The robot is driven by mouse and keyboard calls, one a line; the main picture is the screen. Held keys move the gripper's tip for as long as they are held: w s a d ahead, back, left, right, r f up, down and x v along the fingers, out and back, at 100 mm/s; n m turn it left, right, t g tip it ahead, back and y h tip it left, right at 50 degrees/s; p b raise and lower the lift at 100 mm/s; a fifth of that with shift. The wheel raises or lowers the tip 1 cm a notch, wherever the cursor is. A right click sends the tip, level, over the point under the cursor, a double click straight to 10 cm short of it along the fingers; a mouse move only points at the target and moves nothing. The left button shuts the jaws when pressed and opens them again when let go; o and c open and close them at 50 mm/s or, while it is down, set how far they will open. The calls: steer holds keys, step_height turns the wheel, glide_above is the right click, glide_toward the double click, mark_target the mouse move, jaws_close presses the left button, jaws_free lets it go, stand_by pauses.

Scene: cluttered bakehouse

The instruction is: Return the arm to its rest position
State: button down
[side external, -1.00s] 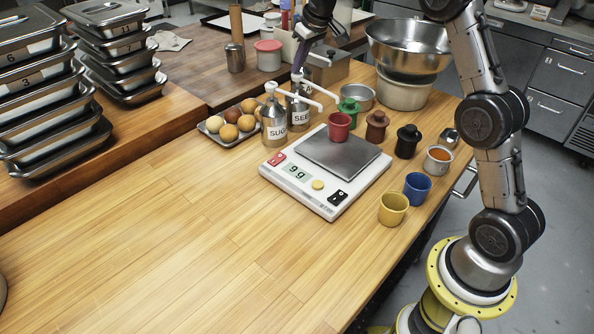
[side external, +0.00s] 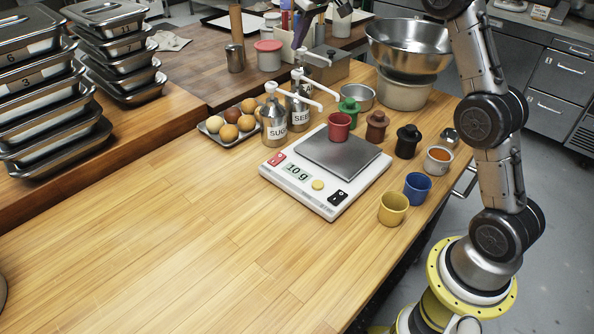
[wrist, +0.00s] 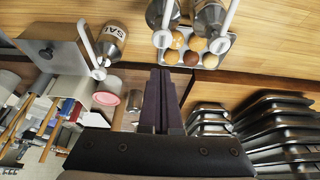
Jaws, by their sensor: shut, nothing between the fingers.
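My gripper (wrist: 161,72) shows in the wrist view as two dark purple fingers lying together, shut and empty. In the side external view most of my arm rises on the right and leaves the top edge; the gripper's pose is not clear there. The scale (side external: 316,198) on the wooden counter reads 10 g, and a red cup (side external: 339,126) stands on its plate.
A tray of round buns or eggs (side external: 216,138) lies left of the dispensers. Yellow (side external: 393,209) and blue (side external: 417,188) cups stand right of the scale. A steel bowl (side external: 408,48) sits at the back right. Stacked lidded pans (side external: 118,53) stand back left.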

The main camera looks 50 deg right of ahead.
steer(key=shift+r, duration=0.3)
steer(key=s+a+r+n+t, duration=0.1)
steer(key=s+a+r+t, duration=0.1)
steer(key=s+a+r, duration=1)
steer(key=s, duration=1.3)
steer(key=s+a+f+m+g, duration=0.1)
steer(key=s+f, duration=1.5)
steer(key=shift+a+f, duration=0.25)
steer(key=shift+f, duration=0.15)
